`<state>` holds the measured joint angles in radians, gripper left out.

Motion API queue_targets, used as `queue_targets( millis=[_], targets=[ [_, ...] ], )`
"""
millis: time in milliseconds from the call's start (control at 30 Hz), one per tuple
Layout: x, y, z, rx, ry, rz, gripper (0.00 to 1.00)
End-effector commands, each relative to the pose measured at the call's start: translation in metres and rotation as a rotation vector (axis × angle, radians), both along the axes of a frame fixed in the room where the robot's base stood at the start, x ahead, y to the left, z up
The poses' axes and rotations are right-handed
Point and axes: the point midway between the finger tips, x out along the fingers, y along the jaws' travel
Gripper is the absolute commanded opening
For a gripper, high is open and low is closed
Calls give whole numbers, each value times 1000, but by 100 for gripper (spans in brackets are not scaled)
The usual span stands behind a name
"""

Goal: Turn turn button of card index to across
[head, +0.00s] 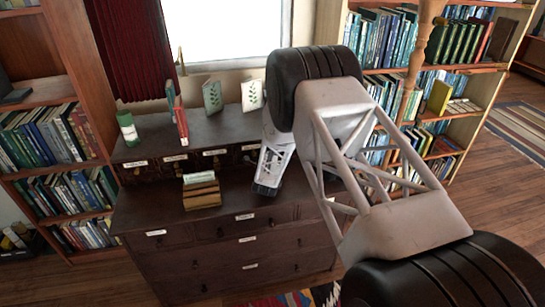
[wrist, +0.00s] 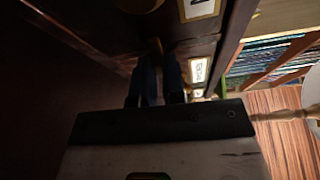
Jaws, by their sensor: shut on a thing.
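The card index (head: 232,155) is a dark wooden row of small drawers with white labels, at the back of the dark cabinet in the head view. Its front and labels also show sideways at the top of the wrist view (wrist: 228,40). The turn button (wrist: 155,45) is a small brass-coloured piece on that front, in shadow. My gripper (wrist: 158,72) reaches to it with two dark blue fingers and is shut on it. The fingertips hide part of the button, so I cannot tell its angle. In the head view my arm hides the fingers and button.
A box of cards (head: 201,190) stands on the cabinet's ledge, left of my gripper. Bookshelves (head: 45,130) flank the cabinet. The ledge between box and gripper is clear.

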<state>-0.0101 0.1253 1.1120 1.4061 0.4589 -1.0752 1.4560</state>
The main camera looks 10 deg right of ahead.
Motion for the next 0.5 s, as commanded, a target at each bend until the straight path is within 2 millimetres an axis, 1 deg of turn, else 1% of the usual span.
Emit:
queue_targets(
  millis=[300, 500],
  targets=[
    [0, 0, 0, -117, 0, 0, 0],
    [0, 0, 0, -122, 0, 0, 0]
  ],
)
